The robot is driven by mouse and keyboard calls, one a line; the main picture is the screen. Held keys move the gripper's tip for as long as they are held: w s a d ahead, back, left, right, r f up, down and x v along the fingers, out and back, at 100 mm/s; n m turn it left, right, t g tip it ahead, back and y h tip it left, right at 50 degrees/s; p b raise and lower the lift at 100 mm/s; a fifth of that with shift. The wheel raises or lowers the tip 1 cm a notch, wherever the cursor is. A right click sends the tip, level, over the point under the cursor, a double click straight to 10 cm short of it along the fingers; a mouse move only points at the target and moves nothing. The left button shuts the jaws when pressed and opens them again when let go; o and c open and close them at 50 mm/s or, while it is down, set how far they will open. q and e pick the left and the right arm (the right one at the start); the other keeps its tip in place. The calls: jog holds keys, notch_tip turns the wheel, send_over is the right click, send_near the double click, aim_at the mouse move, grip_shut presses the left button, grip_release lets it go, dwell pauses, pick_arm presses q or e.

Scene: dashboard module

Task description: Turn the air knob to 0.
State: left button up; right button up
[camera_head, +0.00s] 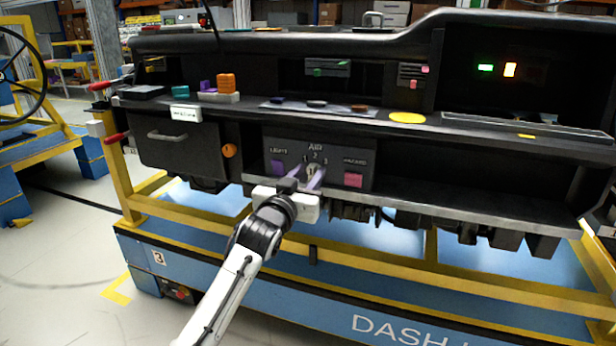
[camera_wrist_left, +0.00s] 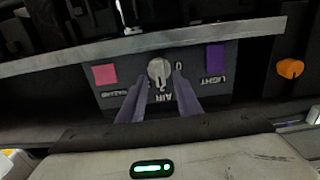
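The air knob (camera_head: 313,169) is a small light-grey dial on the dark control panel (camera_head: 347,152), under the word AIR, with numbers around it. It also shows in the left wrist view (camera_wrist_left: 159,69), where the panel is upside down and a 0 is readable right of the knob. My left gripper (camera_head: 309,173) is at the panel with its two purple-grey fingers apart, one on each side of the knob. In the wrist view the fingertips (camera_wrist_left: 160,77) flank the knob; whether they touch it I cannot tell. The knob's exact setting is too small to read surely. My right gripper is out of view.
A purple lights button (camera_head: 277,166) and a pink hazard button (camera_head: 353,180) flank the knob. An orange round knob (camera_head: 229,150) and a drawer with a handle (camera_head: 168,136) are at left. A metal ledge (camera_head: 400,216) runs below the panel.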

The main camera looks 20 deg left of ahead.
pick_arm(q)
jog(key=shift+c, duration=0.4)
grip_shut()
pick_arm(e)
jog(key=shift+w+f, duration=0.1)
